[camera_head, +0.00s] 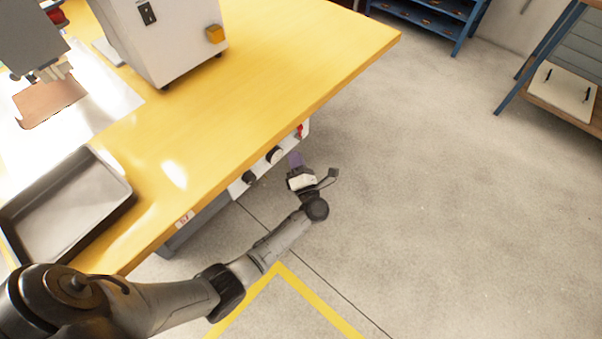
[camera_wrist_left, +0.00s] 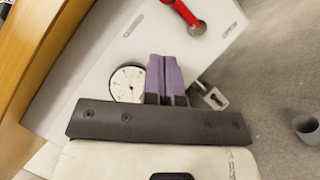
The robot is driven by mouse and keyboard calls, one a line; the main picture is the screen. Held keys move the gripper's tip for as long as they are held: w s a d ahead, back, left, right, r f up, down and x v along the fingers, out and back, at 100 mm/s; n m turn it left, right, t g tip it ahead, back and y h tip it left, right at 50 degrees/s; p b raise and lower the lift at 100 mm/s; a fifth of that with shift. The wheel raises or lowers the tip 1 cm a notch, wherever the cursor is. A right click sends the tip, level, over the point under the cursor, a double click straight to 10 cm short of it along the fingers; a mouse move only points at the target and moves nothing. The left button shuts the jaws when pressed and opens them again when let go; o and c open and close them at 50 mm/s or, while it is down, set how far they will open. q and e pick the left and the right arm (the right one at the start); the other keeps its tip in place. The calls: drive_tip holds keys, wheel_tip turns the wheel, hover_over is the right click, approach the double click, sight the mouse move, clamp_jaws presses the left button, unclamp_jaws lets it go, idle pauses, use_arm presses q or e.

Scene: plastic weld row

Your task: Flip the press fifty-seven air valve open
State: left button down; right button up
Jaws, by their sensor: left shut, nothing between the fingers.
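The air valve's red lever (camera_wrist_left: 181,9) is on a white panel (camera_wrist_left: 90,62), its pivot disc (camera_wrist_left: 197,28) at its lower right end in the left wrist view. The lever runs up and left, out of the frame. In the head view the red lever (camera_head: 299,131) is a small spot under the table's edge. My left gripper (camera_head: 294,158) is in front of this panel, low beside the table. Its purple fingers (camera_wrist_left: 165,62) are shut and empty, apart from the lever, which lies beyond their tips. My right gripper is not in view.
A round white gauge (camera_wrist_left: 128,83) is left of the fingers, and a metal fitting (camera_wrist_left: 210,95) is right of them. The yellow tabletop (camera_head: 270,60) overhangs the panel and carries a grey tray (camera_head: 70,205) and a white machine (camera_head: 165,45). Open floor lies right.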

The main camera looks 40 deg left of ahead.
sight(299, 132)
use_arm(q)
drive_tip(key=shift+w+a+r+b, duration=0.3)
drive_tip(key=shift+w+a+r, duration=0.15)
drive_tip(key=shift+w, duration=0.3)
drive_tip(key=shift+w+a+r+b, duration=0.3)
drive_tip(key=shift+w+r, duration=0.2)
drive_tip(key=shift+w, duration=0.2)
drive_tip(key=shift+w+a+r+b, duration=0.3)
drive_tip(key=shift+w+a+r, duration=0.15)
drive_tip(key=shift+w, duration=0.3)
